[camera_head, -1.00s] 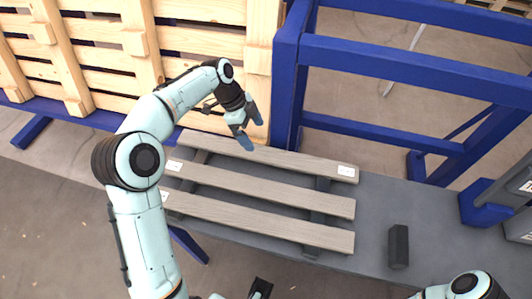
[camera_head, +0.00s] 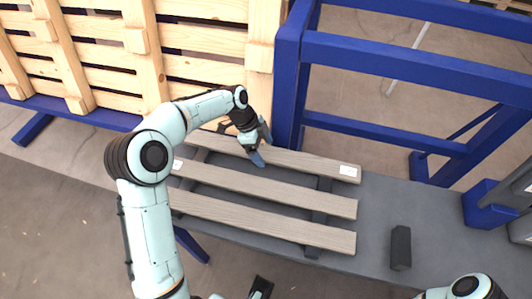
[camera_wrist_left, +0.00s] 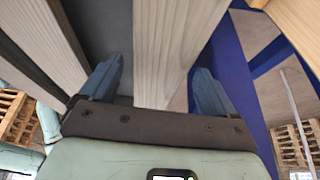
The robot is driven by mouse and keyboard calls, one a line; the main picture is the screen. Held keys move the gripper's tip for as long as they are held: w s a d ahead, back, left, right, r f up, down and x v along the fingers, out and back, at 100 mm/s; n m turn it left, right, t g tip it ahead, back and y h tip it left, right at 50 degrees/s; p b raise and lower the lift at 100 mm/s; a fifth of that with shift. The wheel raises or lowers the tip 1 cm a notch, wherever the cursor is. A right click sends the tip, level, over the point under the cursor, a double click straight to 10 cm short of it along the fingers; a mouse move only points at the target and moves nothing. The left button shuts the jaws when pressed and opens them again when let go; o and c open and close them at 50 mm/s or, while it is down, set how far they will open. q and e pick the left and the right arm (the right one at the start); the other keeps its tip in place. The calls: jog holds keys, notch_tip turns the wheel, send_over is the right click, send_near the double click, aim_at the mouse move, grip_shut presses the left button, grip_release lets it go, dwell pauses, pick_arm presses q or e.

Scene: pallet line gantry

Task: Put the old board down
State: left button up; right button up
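Three grey-brown wooden boards lie side by side across dark bearers (camera_head: 318,215) on the grey table. The far board (camera_head: 310,162) has a white label near its right end. The middle board (camera_head: 270,188) and near board (camera_head: 270,220) lie in front of it. My left gripper (camera_head: 261,145) is at the far board, left of its middle. In the left wrist view its blue fingers stand open on either side of the board (camera_wrist_left: 168,60), with gaps showing on both sides.
A blue steel frame (camera_head: 375,62) rises behind the table, close to my left gripper. Pale wooden pallets (camera_head: 90,60) stand upright at the back left. A black block (camera_head: 400,248) sits on the grey table (camera_head: 378,222) right of the boards. The table around the block is clear.

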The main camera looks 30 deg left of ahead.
pick_arm(q)
jog(key=c, duration=1)
jog(key=shift+c, duration=0.4)
jog(key=shift+r, duration=0.15)
